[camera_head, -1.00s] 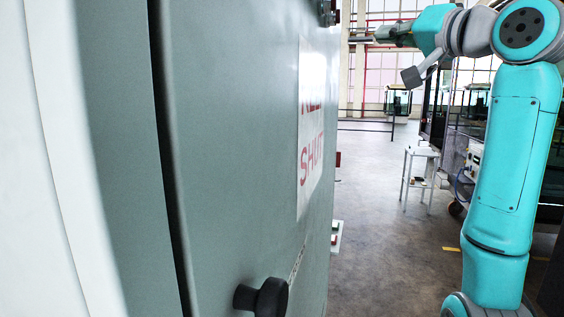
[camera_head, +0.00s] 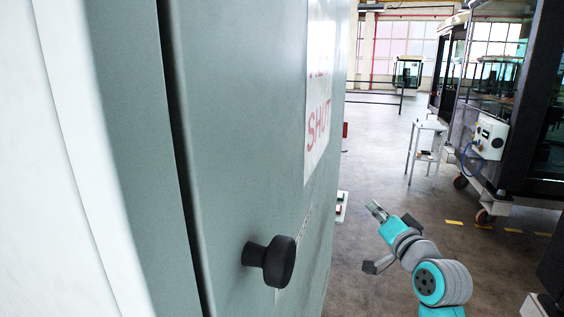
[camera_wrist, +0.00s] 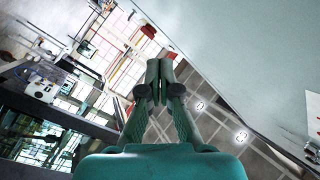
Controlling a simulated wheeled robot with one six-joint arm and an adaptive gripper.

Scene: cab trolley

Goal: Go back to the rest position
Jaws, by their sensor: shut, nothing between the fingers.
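My gripper (camera_head: 376,209) is low in the head view, to the right of a grey-green cabinet door and apart from it. My teal arm is folded below it, partly cut off by the bottom edge. In the wrist view my gripper (camera_wrist: 158,66) has its two fingers together with nothing between them. The rest position itself is not marked in any view.
The grey-green door (camera_head: 240,130) with a black knob (camera_head: 270,262) and a "SHUT" sign (camera_head: 319,95) fills the left. A small white table (camera_head: 427,126), a dark trolley-mounted cab (camera_head: 545,120) and a white control box (camera_head: 491,136) stand right. Open floor lies between.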

